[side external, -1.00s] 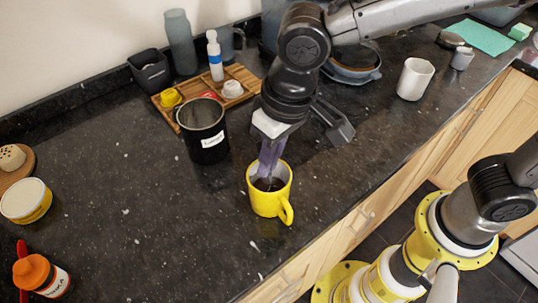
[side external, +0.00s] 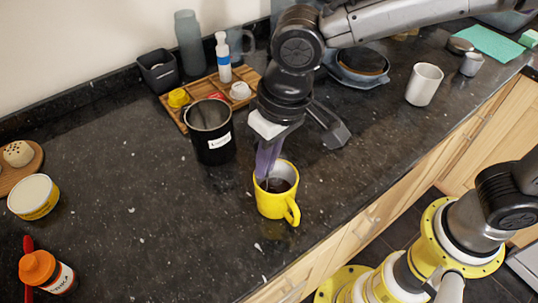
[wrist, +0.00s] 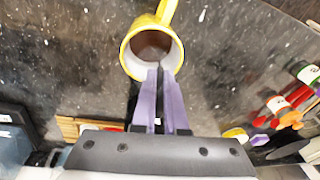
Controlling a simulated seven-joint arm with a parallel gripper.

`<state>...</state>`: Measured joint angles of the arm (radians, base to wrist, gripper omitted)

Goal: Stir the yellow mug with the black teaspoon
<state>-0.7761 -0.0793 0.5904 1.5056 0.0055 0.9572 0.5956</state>
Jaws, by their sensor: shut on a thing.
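The yellow mug (side external: 278,205) stands upright on the dark counter, handle toward the front right. It holds dark brown liquid and also shows at the top of the wrist view (wrist: 130,62). My gripper (side external: 265,172) points down with its purple fingertips at the mug's left inner rim. In the wrist view my gripper's fingers (wrist: 161,78) are close together on a thin dark stem, the black teaspoon (wrist: 160,74). The teaspoon is mostly hidden between the fingers, and its bowl cannot be made out.
A black labelled canister (side external: 214,148) stands just behind left of the mug. A wooden tray (side external: 205,88) with small items is behind it. A white cup (side external: 424,85) stands to the right. An orange-lidded jar (side external: 42,271) is front left. The counter's middle left is clear.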

